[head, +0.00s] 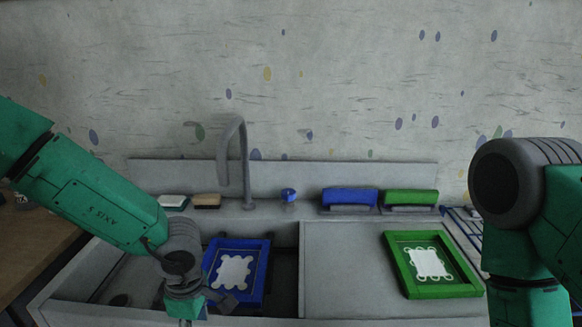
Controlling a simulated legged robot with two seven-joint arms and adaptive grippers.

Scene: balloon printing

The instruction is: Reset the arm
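My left arm reaches in from the left in the head view. Its gripper (198,302) hangs over the sink basin, beside the lower left of a blue frame, and overlaps it in the picture. I cannot tell if it touches the frame or whether its fingers are open. The blue frame (264,272), with a white printed pattern, sits tilted in the basin. My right arm fills the right edge, and its gripper is out of view. A green frame (432,291) with a white pattern lies on the counter at right.
A grey faucet (245,165) stands behind the sink (75,300). A blue block (349,196), a green block (410,197), a small blue object (288,194) and two sponge-like blocks (207,201) line the back ledge. The counter (340,270) between the frames is bare.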

